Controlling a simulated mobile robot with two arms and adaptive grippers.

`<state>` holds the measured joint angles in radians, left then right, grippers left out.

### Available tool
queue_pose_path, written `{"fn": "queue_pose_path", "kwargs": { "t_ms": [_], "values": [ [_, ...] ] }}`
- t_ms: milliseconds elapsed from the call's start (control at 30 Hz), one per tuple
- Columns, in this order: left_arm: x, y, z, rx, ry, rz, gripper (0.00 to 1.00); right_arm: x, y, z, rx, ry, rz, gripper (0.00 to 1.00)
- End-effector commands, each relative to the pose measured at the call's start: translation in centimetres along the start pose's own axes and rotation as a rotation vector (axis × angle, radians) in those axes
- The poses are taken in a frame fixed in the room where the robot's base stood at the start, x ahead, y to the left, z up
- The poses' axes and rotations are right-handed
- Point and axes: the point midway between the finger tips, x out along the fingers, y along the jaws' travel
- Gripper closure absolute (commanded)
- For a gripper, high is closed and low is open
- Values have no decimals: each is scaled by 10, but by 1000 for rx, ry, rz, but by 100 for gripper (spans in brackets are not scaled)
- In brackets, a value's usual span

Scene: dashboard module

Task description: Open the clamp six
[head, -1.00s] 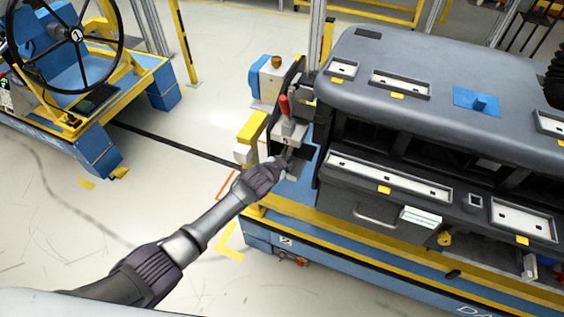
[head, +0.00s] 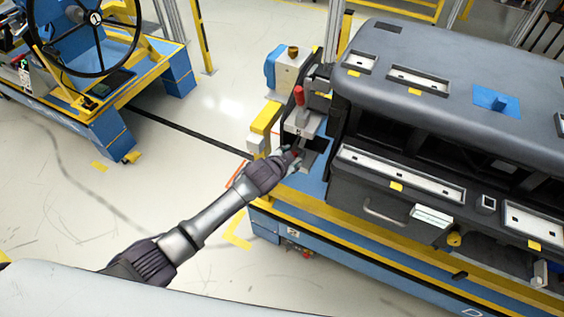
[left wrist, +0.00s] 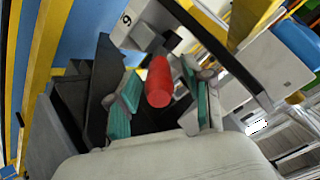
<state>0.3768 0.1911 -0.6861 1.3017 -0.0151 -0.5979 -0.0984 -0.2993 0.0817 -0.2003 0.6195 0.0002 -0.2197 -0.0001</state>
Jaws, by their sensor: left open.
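Clamp six (head: 302,125) is a grey block with a numbered plate at the left end of the dashboard fixture; it also shows in the left wrist view (left wrist: 140,22). A red handle (left wrist: 158,84) lies between the teal-padded fingers of my left gripper (left wrist: 168,80) in the left wrist view, with gaps to both fingers. In the head view my left gripper (head: 294,155) is open just below the numbered plate, with a small red spot between its fingers. Another red handle (head: 299,96) stands upright above the plate. My right gripper is not in view.
The grey dashboard (head: 440,60) fills the right side on a blue and yellow cart (head: 330,245). A yellow post (head: 264,118) stands just left of the clamp. A steering wheel cart (head: 110,115) is at the upper left.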

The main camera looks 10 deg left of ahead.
Motion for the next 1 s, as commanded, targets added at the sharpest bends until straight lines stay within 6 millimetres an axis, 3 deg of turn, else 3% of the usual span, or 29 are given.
{"fn": "queue_pose_path", "kwargs": {
  "t_ms": [300,500,867,933,1000],
  "values": [
    [-59,0,1,0,0,0,49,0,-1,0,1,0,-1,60],
    [-80,0,1,0,-1,0,49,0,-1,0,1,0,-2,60],
    [-84,0,0,0,-1,0,49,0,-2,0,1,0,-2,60],
    [-83,1,3,-3,-5,1,61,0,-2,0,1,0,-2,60],
    [-76,6,19,-20,-28,6,73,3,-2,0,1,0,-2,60]
  ]
}}
